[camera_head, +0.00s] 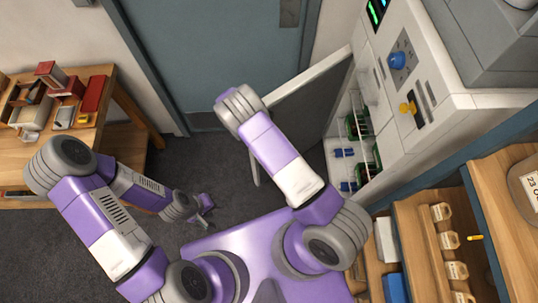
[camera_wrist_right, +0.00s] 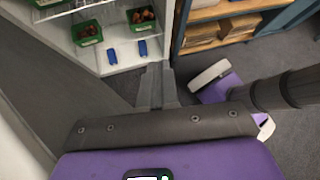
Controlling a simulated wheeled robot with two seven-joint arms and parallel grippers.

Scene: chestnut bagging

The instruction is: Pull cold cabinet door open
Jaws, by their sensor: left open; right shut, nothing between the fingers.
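The white cold cabinet (camera_head: 405,130) stands at the right in the head view. Its door (camera_head: 308,100) is swung open, a dark panel with a pale edge. Wire shelves with green bins (camera_head: 358,128) show inside. In the right wrist view the cabinet interior (camera_wrist_right: 120,55) is at the upper left. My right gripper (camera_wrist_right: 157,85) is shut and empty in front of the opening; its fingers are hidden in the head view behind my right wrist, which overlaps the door. My left gripper (camera_head: 206,210) is open and empty, low over the floor, away from the cabinet.
A wooden table (camera_head: 100,125) with boxes and books stands at the left. A blue door (camera_head: 215,60) is in the back wall. Wooden shelves (camera_head: 415,225) stand at the right, near my right arm. Dark floor (camera_head: 160,235) is free between the table and cabinet.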

